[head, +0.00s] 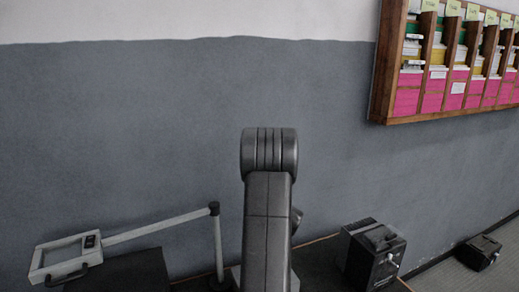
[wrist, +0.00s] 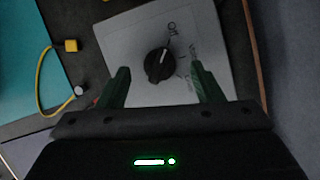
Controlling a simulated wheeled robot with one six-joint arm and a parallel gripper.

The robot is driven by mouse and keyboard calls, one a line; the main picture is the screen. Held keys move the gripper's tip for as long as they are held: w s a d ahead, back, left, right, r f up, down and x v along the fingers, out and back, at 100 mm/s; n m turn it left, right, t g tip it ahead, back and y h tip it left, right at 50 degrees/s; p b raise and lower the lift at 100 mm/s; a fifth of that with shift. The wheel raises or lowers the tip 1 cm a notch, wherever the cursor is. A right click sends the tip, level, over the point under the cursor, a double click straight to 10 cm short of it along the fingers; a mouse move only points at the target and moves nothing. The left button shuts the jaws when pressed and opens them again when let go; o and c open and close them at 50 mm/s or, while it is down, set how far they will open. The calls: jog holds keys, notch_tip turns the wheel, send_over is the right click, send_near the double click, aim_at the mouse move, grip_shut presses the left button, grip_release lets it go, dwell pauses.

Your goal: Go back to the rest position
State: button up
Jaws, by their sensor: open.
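My gripper (wrist: 160,80) shows in the wrist view with its two green fingers spread apart and nothing between the tips that I can see held. A black rotary knob (wrist: 159,65) on a light grey panel (wrist: 128,40) lies beyond the fingers, between them in the picture. Printed marks, one reading like "Off", stand around the knob. I cannot tell how far the fingertips are from the panel. In the head view my arm rises in the middle, and my gripper is hidden.
In the wrist view a yellow cable (wrist: 40,75) and a teal surface (wrist: 30,45) lie left. In the head view a jointed lamp-like frame (head: 65,255) stands left, black boxes (head: 372,255) (head: 479,251) right, and a wooden card rack (head: 383,75) hangs on the wall.

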jog(key=m+t, duration=0.1)
jog(key=m, duration=0.3)
jog(key=s+m+t, duration=0.1)
jog(key=m, duration=0.2)
jog(key=shift+a+t+p, duration=0.1)
jog(key=shift+t+p, duration=0.2)
jog(key=shift+p, duration=0.1)
jog(key=shift+h, duration=0.3)
